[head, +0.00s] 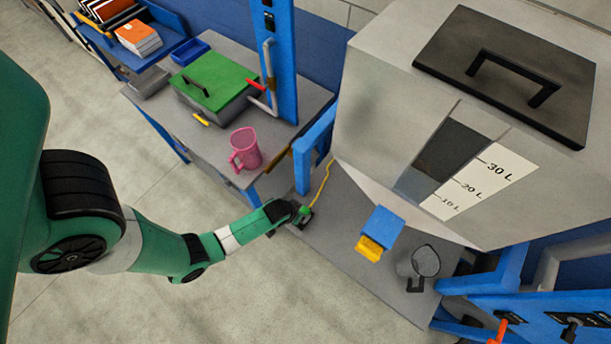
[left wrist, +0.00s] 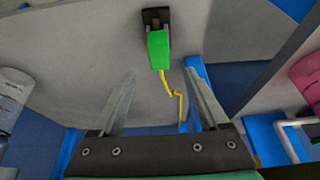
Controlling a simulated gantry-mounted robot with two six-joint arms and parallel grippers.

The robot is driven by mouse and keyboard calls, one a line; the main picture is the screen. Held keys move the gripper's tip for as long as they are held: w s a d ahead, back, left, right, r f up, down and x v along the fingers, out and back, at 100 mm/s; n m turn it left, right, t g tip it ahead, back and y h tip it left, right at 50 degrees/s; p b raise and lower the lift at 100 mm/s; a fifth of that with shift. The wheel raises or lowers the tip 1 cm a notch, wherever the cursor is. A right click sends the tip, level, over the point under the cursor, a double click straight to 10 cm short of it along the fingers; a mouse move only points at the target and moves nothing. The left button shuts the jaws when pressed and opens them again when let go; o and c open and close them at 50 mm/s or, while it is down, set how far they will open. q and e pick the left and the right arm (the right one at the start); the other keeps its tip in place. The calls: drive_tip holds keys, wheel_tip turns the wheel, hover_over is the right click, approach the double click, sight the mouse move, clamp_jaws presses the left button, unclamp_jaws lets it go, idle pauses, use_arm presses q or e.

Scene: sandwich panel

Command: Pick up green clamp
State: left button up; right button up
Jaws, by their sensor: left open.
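The green clamp (head: 305,210) is small and sits on the grey lower table, with a yellow cord running from it. In the left wrist view the green clamp (left wrist: 158,48) is on a dark base, beyond my fingertips and roughly in line with the gap between them. My left gripper (head: 294,212) is right beside the clamp in the head view, partly hiding it. In the left wrist view the left gripper (left wrist: 163,78) is open with nothing between its fingers. My right gripper is not in view.
A blue and yellow block (head: 380,230) and a grey round-headed object (head: 425,262) are to the right. A pink jug (head: 245,150) and a green-lidded box (head: 215,80) stand on the other table.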

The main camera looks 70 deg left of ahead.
sight(304, 212)
use_arm(q)
drive_tip(key=b+x, duration=0.1)
drive_tip(key=x, duration=0.2)
drive_tip(key=shift+f+b, duration=0.2)
drive_tip(key=shift+b, duration=0.15)
drive_tip(key=shift+r, duration=0.1)
drive_tip(key=b+x, duration=0.2)
drive_tip(key=x, duration=0.3)
drive_tip(key=shift+s+d, duration=0.15)
drive_tip(key=shift+d, duration=0.05)
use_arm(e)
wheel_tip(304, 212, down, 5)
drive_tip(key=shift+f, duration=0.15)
use_arm(q)
drive_tip(key=shift+c, duration=0.3)
clamp_jaws()
